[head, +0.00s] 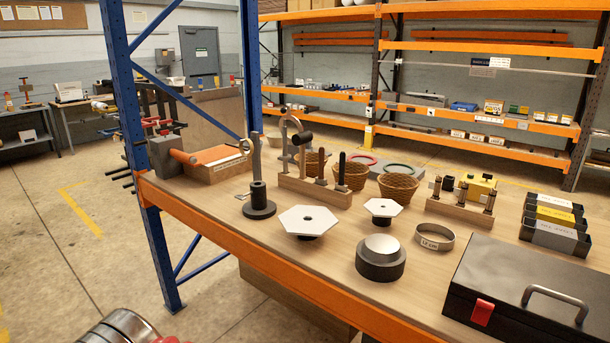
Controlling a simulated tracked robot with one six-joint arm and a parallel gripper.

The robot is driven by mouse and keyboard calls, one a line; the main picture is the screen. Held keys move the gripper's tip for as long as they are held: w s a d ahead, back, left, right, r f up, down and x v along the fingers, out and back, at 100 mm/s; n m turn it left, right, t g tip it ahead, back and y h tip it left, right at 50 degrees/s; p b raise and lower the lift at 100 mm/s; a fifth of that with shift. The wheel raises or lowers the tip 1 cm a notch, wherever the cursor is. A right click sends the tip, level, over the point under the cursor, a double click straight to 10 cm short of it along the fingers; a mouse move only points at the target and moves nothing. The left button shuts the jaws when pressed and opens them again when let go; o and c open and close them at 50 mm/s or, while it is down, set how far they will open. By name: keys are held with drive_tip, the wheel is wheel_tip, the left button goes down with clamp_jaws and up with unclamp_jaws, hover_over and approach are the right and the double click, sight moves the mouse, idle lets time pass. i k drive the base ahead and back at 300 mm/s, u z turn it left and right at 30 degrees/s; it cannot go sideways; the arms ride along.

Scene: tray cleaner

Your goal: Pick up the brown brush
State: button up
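I cannot make out a brown brush for certain in the head view. A wooden rack (315,190) near the table's middle holds upright tools with dark and brown handles, too small to identify. A wooden block with an orange top (213,164) lies at the table's far left. An orange cylinder (183,157) sits beside a grey block there. My gripper is not in view. Only rounded metal parts, perhaps of my arm, show at the bottom left edge.
On the wooden table (320,256) stand white hexagonal plates (308,220), a dark round weight (381,258), wicker baskets (398,188), a metal ring (434,237) and a black toolbox (520,290). A blue upright post (135,150) rises at the table's left corner.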

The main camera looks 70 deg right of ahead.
sight(320, 180)
drive_tip(key=i, duration=2.05)
drive_tip(key=z, duration=3.05)
